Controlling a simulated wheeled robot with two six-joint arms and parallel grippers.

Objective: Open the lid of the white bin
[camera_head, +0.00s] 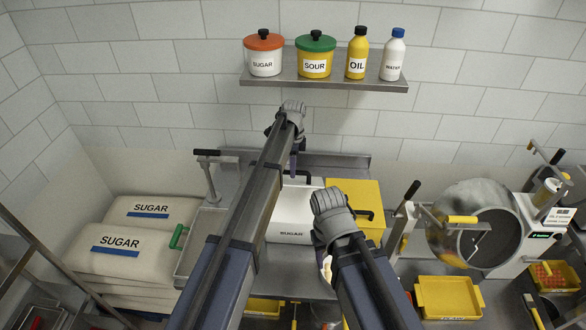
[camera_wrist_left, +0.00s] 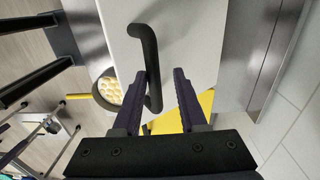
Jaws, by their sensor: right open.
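The white bin (camera_head: 288,229), labelled SUGAR, stands on the metal counter below my left arm. Its flat white lid (camera_wrist_left: 190,35) lies closed on top and carries a black bar handle (camera_wrist_left: 150,45); part of the handle also shows in the head view (camera_head: 297,173). My left gripper (camera_head: 295,160) is over the far side of the bin. In the left wrist view its two fingers (camera_wrist_left: 160,74) are apart, with the handle's bar between them and no clear grip on it. My right gripper (camera_head: 322,258) is open, low in front of the bin's right side; its fingertips are partly hidden.
A yellow bin (camera_head: 345,190) with a black handle stands right of the white bin. A round pan of pale balls (camera_wrist_left: 110,88) shows in the left wrist view. Sugar sacks (camera_head: 120,247) lie at left, a drum machine (camera_head: 478,228) stands right, and a shelf (camera_head: 325,82) hangs above.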

